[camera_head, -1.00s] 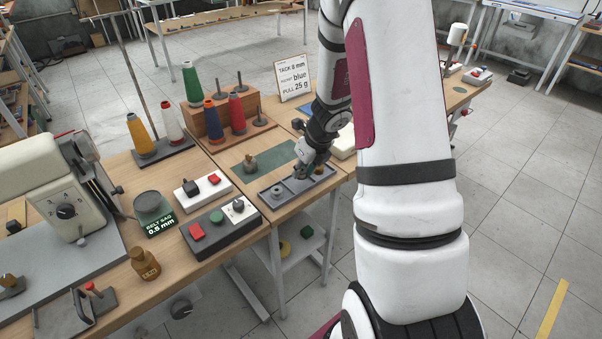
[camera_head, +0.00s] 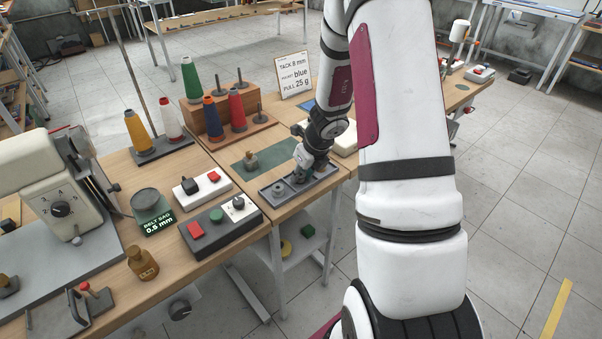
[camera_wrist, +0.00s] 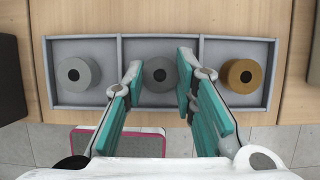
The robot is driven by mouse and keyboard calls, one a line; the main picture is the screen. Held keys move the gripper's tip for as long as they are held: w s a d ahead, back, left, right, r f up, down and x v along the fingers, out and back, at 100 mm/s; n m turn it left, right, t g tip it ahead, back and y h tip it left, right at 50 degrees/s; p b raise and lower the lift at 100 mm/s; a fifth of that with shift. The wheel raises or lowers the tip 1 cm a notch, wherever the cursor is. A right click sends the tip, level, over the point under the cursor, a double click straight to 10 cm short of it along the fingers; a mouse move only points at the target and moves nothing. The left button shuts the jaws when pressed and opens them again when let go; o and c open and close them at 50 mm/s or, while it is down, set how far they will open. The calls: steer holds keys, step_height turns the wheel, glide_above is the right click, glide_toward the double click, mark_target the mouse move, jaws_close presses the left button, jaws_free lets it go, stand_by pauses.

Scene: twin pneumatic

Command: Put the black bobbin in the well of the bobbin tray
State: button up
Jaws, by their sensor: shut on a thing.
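The grey bobbin tray (camera_head: 284,202) has three compartments in a row and also shows in the wrist view (camera_wrist: 120,42). In the wrist view, a light grey bobbin (camera_wrist: 74,85) sits in the left compartment and a brass bobbin (camera_wrist: 232,86) in the right one. The dark grey to black bobbin (camera_wrist: 160,92) is between my fingertips, over or in the middle compartment; I cannot tell whether it touches the floor of the well. My gripper (camera_wrist: 160,75) is shut on it. In the head view my gripper (camera_head: 300,176) is low over the tray, and the held bobbin is hidden.
A green mat (camera_head: 262,153) with a small knobbed object (camera_head: 251,161) lies behind the tray. A dark switch box (camera_head: 220,228) stands to the left. A wooden rack with thread cones (camera_head: 237,110) and a sign (camera_head: 294,76) stand farther back.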

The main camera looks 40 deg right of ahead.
steer(key=shift+s+f+b, duration=0.1)
steer(key=shift+f+b, duration=0.35)
steer(key=o, duration=0.7)
steer(key=shift+c, duration=0.2)
steer(key=shift+a+f, duration=0.1)
steer(key=shift+f, duration=0.05)
steer(key=shift+p, duration=0.3)
